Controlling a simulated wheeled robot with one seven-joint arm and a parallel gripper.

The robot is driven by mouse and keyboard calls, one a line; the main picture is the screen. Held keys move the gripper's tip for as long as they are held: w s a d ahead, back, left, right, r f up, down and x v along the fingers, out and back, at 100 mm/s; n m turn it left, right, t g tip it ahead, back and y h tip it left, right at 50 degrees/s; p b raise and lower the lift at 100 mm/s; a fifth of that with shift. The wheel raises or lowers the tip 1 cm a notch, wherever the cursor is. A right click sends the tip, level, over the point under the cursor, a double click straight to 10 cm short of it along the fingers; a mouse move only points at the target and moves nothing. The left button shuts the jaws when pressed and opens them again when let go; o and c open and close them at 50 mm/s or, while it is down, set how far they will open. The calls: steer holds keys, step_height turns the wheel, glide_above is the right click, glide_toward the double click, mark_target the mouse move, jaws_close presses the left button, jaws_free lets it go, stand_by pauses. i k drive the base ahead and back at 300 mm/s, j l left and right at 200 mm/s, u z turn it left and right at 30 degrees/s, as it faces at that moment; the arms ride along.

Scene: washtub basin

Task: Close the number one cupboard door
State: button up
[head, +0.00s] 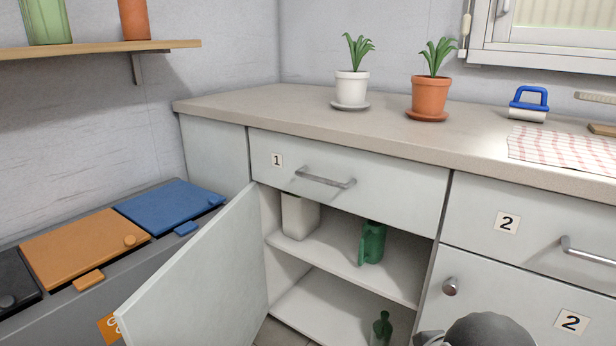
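The cupboard door (205,275) under the drawer marked 1 (345,180) stands wide open, hinged at its left and swung out toward me. I see a flat pale face of it; no number or knob shows on this face, and its lower part is cut off by the frame. The cupboard (335,257) is open to view, with a middle shelf. The drawer above it is shut. A dark grey rounded part of my arm shows at the bottom edge, right of the cupboard opening. My gripper's fingers are not in view.
On the shelf are a white container (299,216) and a green watering can (372,243); a green bottle (381,328) stands below. Left of the door is a grey bin unit (75,318) with coloured lids. The number 2 cupboard door (500,300) at right is shut.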

mark_target(213, 291)
steer(key=j+z, duration=0.15)
steer(key=j, duration=0.45)
steer(key=j+z, duration=0.15)
steer(key=j, duration=0.5)
steer(key=k+j+z, duration=0.1)
steer(key=j, duration=0.5)
steer(key=j+z, duration=0.15)
steer(key=j, duration=0.5)
steer(key=k+j+z, duration=0.15)
steer(key=j, duration=0.45)
steer(key=k+u, duration=0.1)
steer(key=k, duration=0.25)
